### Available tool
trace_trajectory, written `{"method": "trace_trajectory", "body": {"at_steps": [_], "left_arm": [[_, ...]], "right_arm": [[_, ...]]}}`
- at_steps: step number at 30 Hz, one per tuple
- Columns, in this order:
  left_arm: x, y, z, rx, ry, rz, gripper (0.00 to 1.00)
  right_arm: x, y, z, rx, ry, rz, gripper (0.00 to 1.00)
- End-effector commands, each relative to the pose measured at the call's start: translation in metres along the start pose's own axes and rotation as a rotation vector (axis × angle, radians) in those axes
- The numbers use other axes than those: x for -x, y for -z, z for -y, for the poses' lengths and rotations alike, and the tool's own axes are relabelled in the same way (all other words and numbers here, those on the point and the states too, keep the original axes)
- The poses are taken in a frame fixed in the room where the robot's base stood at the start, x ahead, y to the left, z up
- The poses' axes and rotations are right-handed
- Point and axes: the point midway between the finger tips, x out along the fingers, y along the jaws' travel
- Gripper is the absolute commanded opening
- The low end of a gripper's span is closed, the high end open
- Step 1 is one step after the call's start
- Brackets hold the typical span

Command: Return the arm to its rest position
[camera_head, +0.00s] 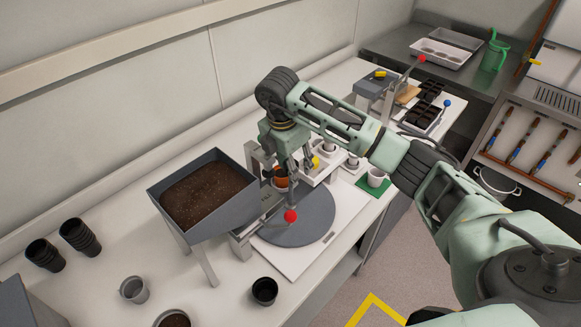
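My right arm comes in from the right and reaches across the bench. Its gripper (300,172) points down over the potting station, in front of the soil hopper's frame. Its two fingers look spread apart, with nothing clearly between them. An orange-brown pot (281,183) shows just behind and left of the fingers, partly hidden. A red knob (290,216) sits just below the fingers, over the round grey turntable (310,225). I cannot tell if the fingers touch anything. My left gripper is not in view.
A grey hopper of soil (225,215) stands left of the gripper. Stacked black pots (80,237), a grey cup (133,290) and a black pot (265,290) are on the bench. A white cup (376,177) and seedling trays (422,117) lie beyond the arm.

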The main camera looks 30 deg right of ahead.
Motion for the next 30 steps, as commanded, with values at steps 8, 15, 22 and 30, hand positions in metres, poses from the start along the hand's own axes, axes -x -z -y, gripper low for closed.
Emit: {"method": "trace_trajectory", "body": {"at_steps": [8, 15, 22, 30], "left_arm": [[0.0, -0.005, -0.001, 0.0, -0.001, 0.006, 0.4], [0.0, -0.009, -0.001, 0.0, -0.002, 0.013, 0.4], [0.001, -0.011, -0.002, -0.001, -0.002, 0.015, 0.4], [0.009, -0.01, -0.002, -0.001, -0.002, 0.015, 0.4]], "right_arm": [[0.0, 0.0, 0.0, 0.0, 0.0, 0.0, 0.43], [0.0, 0.0, 0.0, 0.0, 0.0, 0.0, 0.22], [-0.001, 0.0, 0.001, -0.002, 0.003, 0.0, 0.12], [0.001, 0.0, 0.001, -0.318, 0.056, -0.001, 0.12]]}}
